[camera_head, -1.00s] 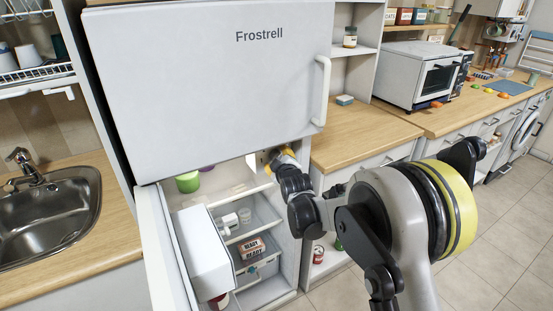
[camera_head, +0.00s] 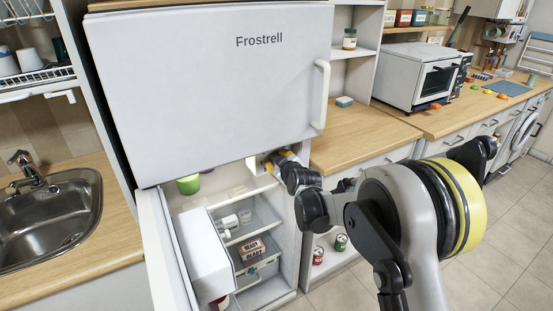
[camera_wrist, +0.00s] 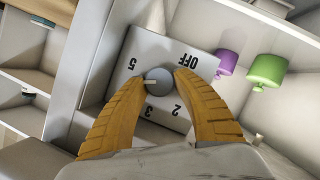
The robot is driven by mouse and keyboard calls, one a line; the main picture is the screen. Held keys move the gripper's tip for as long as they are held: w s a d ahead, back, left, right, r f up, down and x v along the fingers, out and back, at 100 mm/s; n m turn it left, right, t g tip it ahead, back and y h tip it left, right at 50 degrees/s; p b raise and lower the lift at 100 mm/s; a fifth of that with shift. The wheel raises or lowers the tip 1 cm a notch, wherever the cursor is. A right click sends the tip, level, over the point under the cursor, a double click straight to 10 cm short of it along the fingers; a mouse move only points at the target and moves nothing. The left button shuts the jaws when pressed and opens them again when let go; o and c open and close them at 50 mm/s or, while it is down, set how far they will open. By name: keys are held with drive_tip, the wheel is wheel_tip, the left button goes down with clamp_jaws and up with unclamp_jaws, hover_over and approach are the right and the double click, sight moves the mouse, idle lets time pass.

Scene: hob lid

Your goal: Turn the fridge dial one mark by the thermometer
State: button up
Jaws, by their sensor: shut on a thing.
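The fridge dial (camera_wrist: 158,84) is a round grey knob on a white housing (camera_wrist: 150,48) marked OFF, 2, 3 and 5. Its pale pointer line points left in the wrist view, towards the left finger. The marks at both fingertips are hidden. My gripper (camera_wrist: 161,79) has its two yellow fingers shut on the dial, one on each side. In the head view my gripper (camera_head: 279,159) reaches into the upper right of the open fridge (camera_head: 277,230), by the housing (camera_head: 256,165). I cannot make out a thermometer.
The freezer door (camera_head: 215,90) above is shut. The fridge door (camera_head: 164,250) stands open at left. A counter (camera_head: 358,133) stands close right of the fridge.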

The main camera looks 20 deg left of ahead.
drive_tip(key=m+g, duration=0.1)
drive_tip(key=m, duration=0.1)
drive_tip(key=m+g+y+p, duration=0.1)
drive_tip(key=m, duration=0.1)
drive_tip(key=shift+w+d+r+g+y, duration=0.1)
drive_tip(key=shift+w+g+y, duration=0.05)
drive_tip(key=shift+g+y, duration=0.15)
drive_tip(key=shift+m, duration=0.3)
idle(0.3)
drive_tip(key=o, duration=1.2)
drive_tip(key=shift+d, duration=0.1)
drive_tip(key=v, duration=1.1)
drive_tip(key=shift+s+d+r, duration=0.15)
drive_tip(key=shift+s+d, duration=0.1)
drive_tip(key=shift+d, duration=0.05)
